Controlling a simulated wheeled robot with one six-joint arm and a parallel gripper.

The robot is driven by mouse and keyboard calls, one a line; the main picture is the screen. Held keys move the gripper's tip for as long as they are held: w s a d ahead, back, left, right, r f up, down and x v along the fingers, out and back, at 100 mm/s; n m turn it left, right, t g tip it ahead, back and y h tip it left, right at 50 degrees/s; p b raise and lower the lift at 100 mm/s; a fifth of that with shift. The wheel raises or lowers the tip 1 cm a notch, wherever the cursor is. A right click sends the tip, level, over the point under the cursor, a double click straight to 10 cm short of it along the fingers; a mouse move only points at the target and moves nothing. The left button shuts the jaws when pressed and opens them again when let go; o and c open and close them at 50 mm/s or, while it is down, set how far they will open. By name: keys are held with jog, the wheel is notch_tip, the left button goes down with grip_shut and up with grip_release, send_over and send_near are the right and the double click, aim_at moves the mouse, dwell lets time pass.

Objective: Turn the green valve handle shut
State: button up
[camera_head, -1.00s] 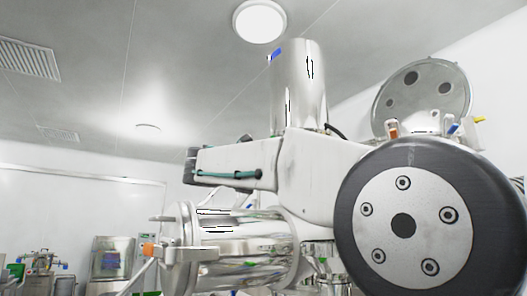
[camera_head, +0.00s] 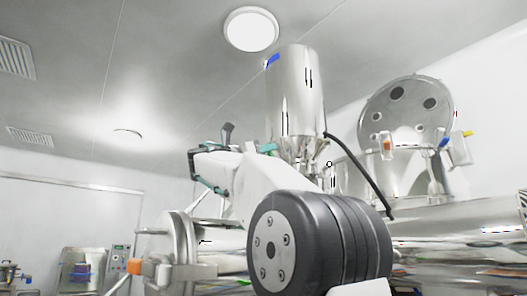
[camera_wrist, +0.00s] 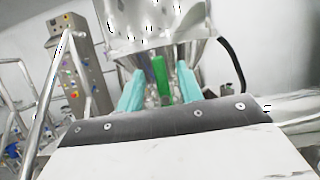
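The green valve handle (camera_wrist: 160,76) shows in the wrist view as an upright green bar below a steel cone. My gripper (camera_wrist: 159,88) has two teal fingers, spread apart, one on each side of the handle in the picture. Gaps show between the handle and both fingers, so the gripper is open. I cannot tell how deep the handle lies between them. In the head view my arm reaches up beside the steel hopper (camera_head: 296,95). I cannot make out the green handle there.
The hopper's steel cone (camera_wrist: 165,45) hangs just above the fingers in the wrist view. A dark hose (camera_head: 360,170) runs down to its right. A round open lid (camera_head: 405,108) and a large steel vessel (camera_head: 470,230) stand at right. A control panel (camera_wrist: 80,62) stands at left.

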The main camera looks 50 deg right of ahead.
jog(key=shift+d, duration=0.2)
grip_shut()
jog(key=shift+s+m, duration=0.1)
jog(key=shift+m, duration=0.2)
jog(key=m+g+y, duration=0.1)
jog(key=m+g, duration=0.1)
jog(key=m, duration=0.3)
jog(key=s+f+m+g+y, duration=0.1)
jog(key=m+g+y, duration=0.1)
jog(key=m, duration=0.4)
jog(key=s+m+g+y, duration=0.1)
jog(key=m+y, duration=0.1)
jog(key=m, duration=0.3)
jog(key=shift+s+a+f+m+g, duration=0.1)
jog(key=shift+a+f+m+g, duration=0.1)
jog(key=shift+a+m+g, duration=0.15)
jog(key=m+y, duration=0.1)
jog(key=m, duration=0.1)
jog(key=f+m+y, duration=0.1)
jog(key=m, duration=0.2)
jog(key=shift+s+f, duration=0.1)
